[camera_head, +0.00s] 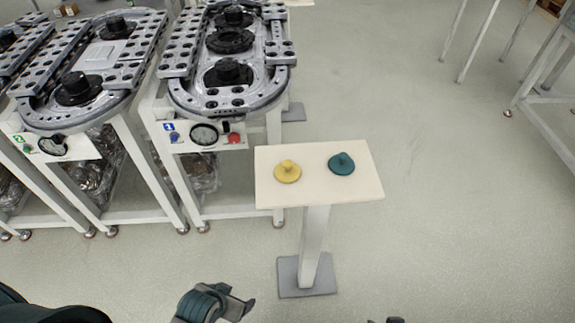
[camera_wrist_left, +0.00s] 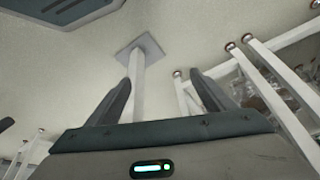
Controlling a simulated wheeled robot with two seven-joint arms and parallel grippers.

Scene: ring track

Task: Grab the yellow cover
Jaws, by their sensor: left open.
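The yellow cover (camera_head: 287,172) is a round disc with a knob on top. It lies on the left part of a small cream stand top (camera_head: 318,194) in the head view. A dark teal cover (camera_head: 341,164) of the same kind lies to its right, apart from it. My left gripper (camera_head: 244,305) is low at the bottom of the head view, in front of and below the stand, away from both covers. In the left wrist view its two fingers (camera_wrist_left: 160,100) are spread and empty, with the stand's post between them. Only a dark tip at the bottom edge may belong to my right arm.
Ring-track machines (camera_head: 228,70) on white frames stand at the left, close to the stand. The stand's post rises from a grey floor plate (camera_head: 306,275). White table legs (camera_head: 478,40) are at the upper right. The floor right of the stand is clear.

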